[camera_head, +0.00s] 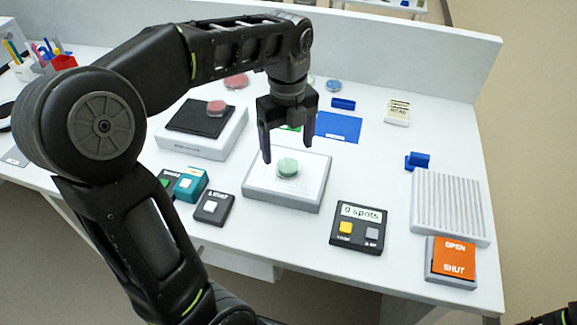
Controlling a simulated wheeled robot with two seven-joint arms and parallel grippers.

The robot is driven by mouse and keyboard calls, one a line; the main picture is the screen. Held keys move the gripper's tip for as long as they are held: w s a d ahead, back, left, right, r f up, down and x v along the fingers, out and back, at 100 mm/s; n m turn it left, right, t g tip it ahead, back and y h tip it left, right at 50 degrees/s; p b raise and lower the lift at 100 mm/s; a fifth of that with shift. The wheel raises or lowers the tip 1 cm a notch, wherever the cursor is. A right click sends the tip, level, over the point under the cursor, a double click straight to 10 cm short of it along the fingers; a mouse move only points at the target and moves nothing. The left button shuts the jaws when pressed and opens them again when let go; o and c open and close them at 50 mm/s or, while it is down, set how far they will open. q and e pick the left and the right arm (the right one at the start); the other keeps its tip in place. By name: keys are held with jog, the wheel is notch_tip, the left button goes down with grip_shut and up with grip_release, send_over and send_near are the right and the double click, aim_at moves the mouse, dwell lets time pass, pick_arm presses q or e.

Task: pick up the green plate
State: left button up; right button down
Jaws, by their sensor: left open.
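The green plate (288,167) is a small round green disc lying flat on a white, grid-marked platform (258,195) near the middle of the table. My left gripper (287,152) points down with its two dark fingers apart and nothing between them. In the picture its fingertips are just above and to either side of the green plate; I cannot tell the exact height gap. My right gripper is not in view; only a dark part shows at the bottom right corner.
A black pad (196,119) with a red disc (216,107) is on a block to the left. A "0 spots" box (358,229), a ribbed white block (450,206) and an orange OPEN/SHUT panel (456,258) are on the right. A low wall (420,58) closes the back.

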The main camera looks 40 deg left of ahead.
aim_at(288, 164)
pick_arm(q)
jog(key=shift+w+f+p, duration=0.1)
jog(key=shift+f+p, duration=0.3)
jog(key=shift+f, duration=2.25)
jog(key=c, duration=1.6)
jog(key=shift+o, duration=0.2)
jog(key=shift+r, duration=0.2)
notch_tip(288, 164, up, 10)
jog(key=shift+f, duration=0.15)
